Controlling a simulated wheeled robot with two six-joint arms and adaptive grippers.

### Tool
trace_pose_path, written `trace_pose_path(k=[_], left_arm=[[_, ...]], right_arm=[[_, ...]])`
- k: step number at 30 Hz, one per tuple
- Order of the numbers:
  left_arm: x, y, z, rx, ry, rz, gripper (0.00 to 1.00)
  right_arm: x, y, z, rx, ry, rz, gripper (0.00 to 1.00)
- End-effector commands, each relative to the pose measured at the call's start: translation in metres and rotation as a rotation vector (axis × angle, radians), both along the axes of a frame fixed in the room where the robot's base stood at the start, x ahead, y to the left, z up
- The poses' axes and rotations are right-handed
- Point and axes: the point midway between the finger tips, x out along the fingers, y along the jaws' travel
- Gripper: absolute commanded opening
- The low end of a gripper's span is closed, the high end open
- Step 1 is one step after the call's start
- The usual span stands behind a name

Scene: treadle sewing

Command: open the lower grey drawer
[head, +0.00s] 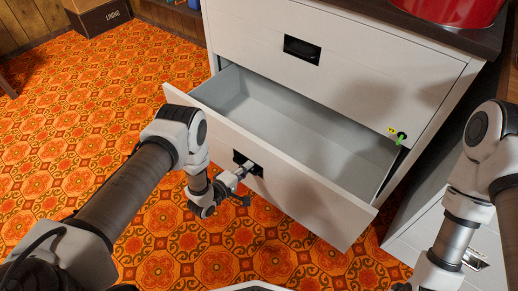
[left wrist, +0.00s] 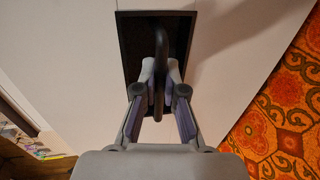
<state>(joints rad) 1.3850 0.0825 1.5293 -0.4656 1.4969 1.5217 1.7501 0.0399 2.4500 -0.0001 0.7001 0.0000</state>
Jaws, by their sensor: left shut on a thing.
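The lower grey drawer (head: 285,170) stands pulled out of the grey cabinet in the head view, and its inside looks empty. Its front panel has a dark recessed handle plate. My left gripper (head: 245,170) is at that plate. In the left wrist view my left gripper (left wrist: 161,90) has its two fingers shut on the dark bar handle (left wrist: 160,60) in the recess (left wrist: 130,42). The upper drawer (head: 340,65) is shut, with a green-tagged key in its lock (head: 401,136). My right arm is at the right edge of the head view; its gripper tips do not show clearly.
A red round container (head: 460,10) stands on the dark cabinet top. Another light drawer unit (head: 440,235) stands at the lower right, near my right arm. A box (head: 98,15) lies at the back left. The patterned floor (head: 80,120) at left is clear.

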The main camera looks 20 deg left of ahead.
Motion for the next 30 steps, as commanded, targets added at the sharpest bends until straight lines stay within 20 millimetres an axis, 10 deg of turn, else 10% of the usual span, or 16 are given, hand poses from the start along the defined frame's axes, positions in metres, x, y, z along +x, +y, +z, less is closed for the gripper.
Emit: trace_pose_path(k=[20, 21, 30], left_arm=[[-0.034, 0.013, -0.001, -0.001, -0.001, -0.004, 0.00], [-0.034, 0.013, -0.001, -0.001, -0.001, -0.004, 0.20], [-0.034, 0.013, 0.000, -0.001, -0.001, -0.002, 0.21]], right_arm=[[0.000, 0.000, 0.016, 0.000, 0.000, 0.000, 0.40], [0.000, 0.000, 0.016, 0.000, 0.000, 0.000, 0.40], [0.000, 0.000, 0.016, 0.000, 0.000, 0.000, 0.40]])
